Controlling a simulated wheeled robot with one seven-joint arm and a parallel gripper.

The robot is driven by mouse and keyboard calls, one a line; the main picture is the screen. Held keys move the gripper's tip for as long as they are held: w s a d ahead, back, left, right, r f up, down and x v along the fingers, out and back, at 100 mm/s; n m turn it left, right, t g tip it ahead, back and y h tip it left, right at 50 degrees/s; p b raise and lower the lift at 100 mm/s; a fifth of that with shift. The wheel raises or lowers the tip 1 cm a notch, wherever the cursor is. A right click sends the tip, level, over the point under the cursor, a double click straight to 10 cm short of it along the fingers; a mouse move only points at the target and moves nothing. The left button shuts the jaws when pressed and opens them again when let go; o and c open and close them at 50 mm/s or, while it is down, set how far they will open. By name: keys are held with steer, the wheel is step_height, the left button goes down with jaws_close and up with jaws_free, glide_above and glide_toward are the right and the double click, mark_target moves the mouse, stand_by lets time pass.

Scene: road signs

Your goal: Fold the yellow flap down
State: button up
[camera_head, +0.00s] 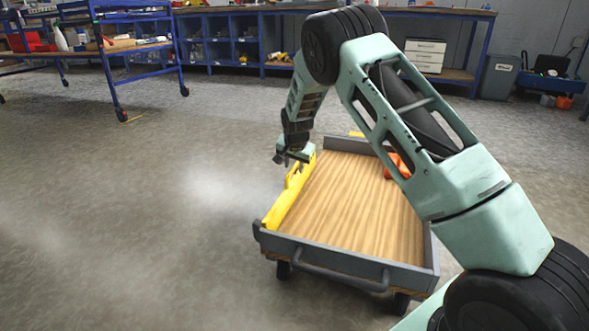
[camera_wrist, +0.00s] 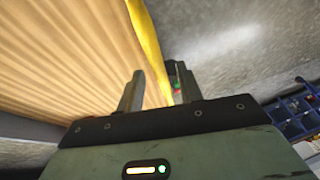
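The yellow flap (camera_head: 290,200) runs along the left side of a wood-decked cart (camera_head: 345,200). It looks raised along that edge. My gripper (camera_head: 291,159) is at the far part of the flap, close to its upper edge. In the wrist view, my gripper (camera_wrist: 159,88) has its two fingers apart, with the yellow flap (camera_wrist: 149,45) showing as a strip between them. No grip on the flap is visible, and I cannot tell whether a finger touches it.
An orange object (camera_head: 397,168) sits at the cart's right side, partly hidden by my arm. A small yellow piece (camera_head: 356,134) shows at the far end. The floor left of the cart is clear. A blue shelf trolley (camera_head: 110,50) and workbenches stand at the back.

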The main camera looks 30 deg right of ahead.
jaws_close()
steer(key=shift+r+p, duration=0.1)
steer(key=shift+p, duration=0.25)
